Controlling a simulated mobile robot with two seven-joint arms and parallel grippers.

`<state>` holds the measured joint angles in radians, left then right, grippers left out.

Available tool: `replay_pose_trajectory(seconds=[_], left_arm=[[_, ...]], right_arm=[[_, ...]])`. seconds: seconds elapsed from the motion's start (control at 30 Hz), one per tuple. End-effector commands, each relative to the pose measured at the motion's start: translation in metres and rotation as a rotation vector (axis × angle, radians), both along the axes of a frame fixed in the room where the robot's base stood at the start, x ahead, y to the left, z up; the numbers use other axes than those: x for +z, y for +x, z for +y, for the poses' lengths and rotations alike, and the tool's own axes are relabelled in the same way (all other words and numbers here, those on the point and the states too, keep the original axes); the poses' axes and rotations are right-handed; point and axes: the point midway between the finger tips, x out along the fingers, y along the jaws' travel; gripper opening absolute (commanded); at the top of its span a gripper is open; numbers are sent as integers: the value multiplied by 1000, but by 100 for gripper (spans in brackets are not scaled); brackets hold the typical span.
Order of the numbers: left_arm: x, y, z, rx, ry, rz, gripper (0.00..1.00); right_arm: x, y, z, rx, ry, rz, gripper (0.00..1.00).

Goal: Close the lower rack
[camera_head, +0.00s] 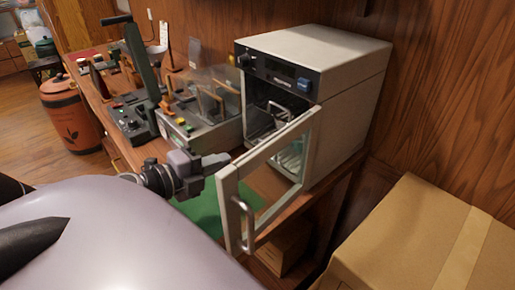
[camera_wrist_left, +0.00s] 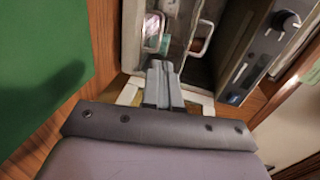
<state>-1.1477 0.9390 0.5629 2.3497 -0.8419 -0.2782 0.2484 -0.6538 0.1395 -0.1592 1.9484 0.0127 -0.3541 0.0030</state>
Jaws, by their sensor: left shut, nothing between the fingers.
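The white oven-like cabinet (camera_head: 325,45) stands on the wooden counter with its glass-paned door (camera_head: 245,210) swung open. A metal rack handle (camera_head: 280,112) shows inside the opening; the lower part is seen only through the door glass. In the left wrist view two rack handles show: the one farther from the control panel, seemingly the lower rack's (camera_wrist_left: 160,32), and the upper one (camera_wrist_left: 202,38). How far each rack stands out I cannot tell. My left gripper (camera_head: 217,161) is shut and empty, left of the door; its fingers (camera_wrist_left: 163,66) point toward the cabinet interior. My right gripper is not in view.
The open door frame is close to my left gripper's right. A green mat (camera_head: 205,210) lies on the counter below it. Grey devices (camera_head: 205,120) stand left of the cabinet. A cardboard box (camera_head: 420,240) fills the lower right, and a wooden wall stands behind.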

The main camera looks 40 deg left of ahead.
Motion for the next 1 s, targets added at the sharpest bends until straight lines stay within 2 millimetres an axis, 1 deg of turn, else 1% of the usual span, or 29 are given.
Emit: replay_pose_trajectory(seconds=[0.1, 0.5, 0.83, 1.0], left_arm=[[-3, 13, -2, -3, 0, -1, 0], [-10, 50, -4, -3, 5, 1, 0], [-13, 73, -6, 0, 2, -2, 0], [-16, 80, -7, 0, -2, -3, 0]], right_arm=[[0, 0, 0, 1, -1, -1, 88], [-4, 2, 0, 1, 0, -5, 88], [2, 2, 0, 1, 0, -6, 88], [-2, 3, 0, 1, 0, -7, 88]])
